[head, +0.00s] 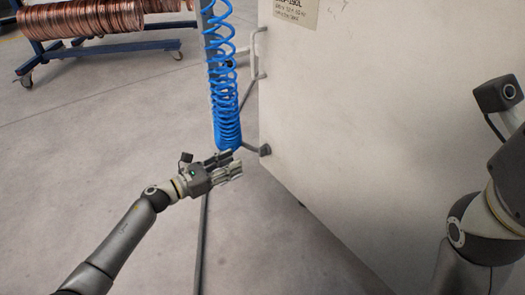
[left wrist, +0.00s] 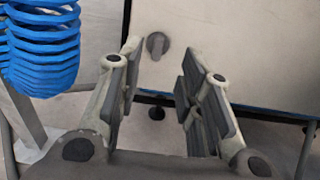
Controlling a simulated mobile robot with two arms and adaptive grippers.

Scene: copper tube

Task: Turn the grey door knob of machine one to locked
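The grey door knob (left wrist: 157,45) shows in the left wrist view on the pale machine panel, ahead of the gap between my left fingers. It has a round base and a grip part pointing mostly down in that view. In the head view, a grey knob-like part (head: 264,150) sits low on the left edge of the white machine door (head: 370,120). My left gripper (head: 236,168) is open and empty, just left of and below that part, not touching the knob. My right arm is at the right edge of the head view; its fingers are outside the frame.
A grey bar handle (head: 255,55) is on the machine's edge above. A cart with copper tube coils (head: 90,18) stands far back left. The floor at left is clear.

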